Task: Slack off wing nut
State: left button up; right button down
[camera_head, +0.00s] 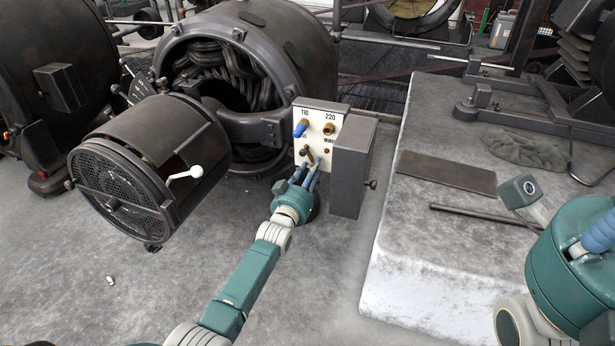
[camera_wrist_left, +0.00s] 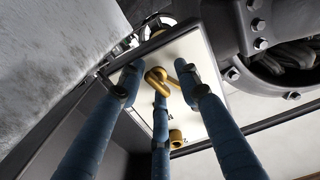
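The brass wing nut (camera_head: 308,154) sits on the lower left of a cream terminal panel (camera_head: 340,150) marked 110 and 220. It also shows in the left wrist view (camera_wrist_left: 156,76). My left gripper (camera_head: 305,176) is in front of the panel's lower part. In the wrist view its three blue fingers (camera_wrist_left: 160,92) are spread around the wing nut, with gaps beside the outer tips. Whether the middle finger touches the nut cannot be told.
Beside the wing nut are a blue-capped post (camera_head: 300,129), a brass post (camera_head: 329,128) and a grey box (camera_head: 350,170). A dynamo (camera_head: 290,45) stands behind, with a mesh-ended drum (camera_head: 125,180) to the left. A concrete block (camera_head: 420,270) lies right, holding a flat plate (camera_head: 445,172) and rod (camera_head: 480,216).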

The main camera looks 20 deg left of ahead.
pick_arm(q)
jog(key=s, duration=1.2)
jog(key=shift+a, duration=0.3)
